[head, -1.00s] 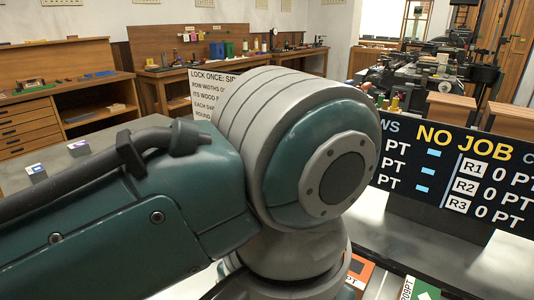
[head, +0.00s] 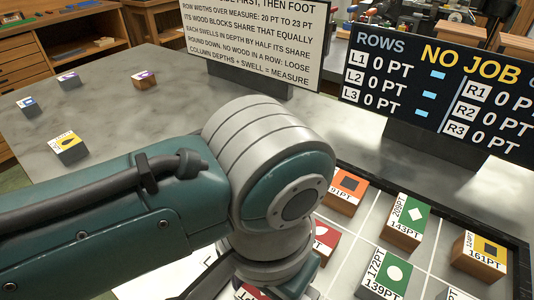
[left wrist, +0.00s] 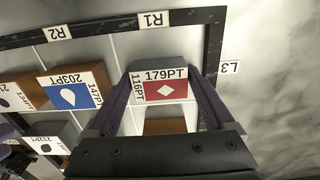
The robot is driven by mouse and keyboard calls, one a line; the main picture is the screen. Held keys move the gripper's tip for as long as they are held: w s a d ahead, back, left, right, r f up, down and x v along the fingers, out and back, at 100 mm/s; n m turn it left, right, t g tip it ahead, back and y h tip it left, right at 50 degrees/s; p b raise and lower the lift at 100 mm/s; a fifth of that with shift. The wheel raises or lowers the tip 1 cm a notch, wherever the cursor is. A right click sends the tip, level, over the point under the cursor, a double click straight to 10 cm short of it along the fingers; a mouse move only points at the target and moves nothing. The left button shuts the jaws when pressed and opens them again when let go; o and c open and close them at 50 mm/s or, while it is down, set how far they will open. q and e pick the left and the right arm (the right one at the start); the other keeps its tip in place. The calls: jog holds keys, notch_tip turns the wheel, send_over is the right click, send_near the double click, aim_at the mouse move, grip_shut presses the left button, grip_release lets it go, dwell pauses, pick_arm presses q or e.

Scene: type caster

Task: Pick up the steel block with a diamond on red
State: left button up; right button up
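The steel block (left wrist: 158,75) shows a white diamond on a red label marked 179PT and 116PT, with a grey top edge, in the left wrist view. My left gripper (left wrist: 161,84) has its two dark fingers on either side of this block. They lie close to its sides; whether they press on it cannot be told. In the head view my left arm hides most of the gripper (head: 250,280), and a label partly shows between its fingers at the bottom edge.
A black-framed tray (left wrist: 100,24) holds blocks in rows. A wooden block with a blue label (left wrist: 69,93) stands left of the diamond block, and bare wood (left wrist: 165,127) lies just below it. The signboard (head: 255,38) and scoreboard (head: 430,85) stand behind. The grey tabletop (head: 120,110) is mostly clear.

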pick_arm(q)
jog(key=c, duration=1.2)
jog(key=shift+o, duration=0.2)
jog(key=shift+r, duration=0.1)
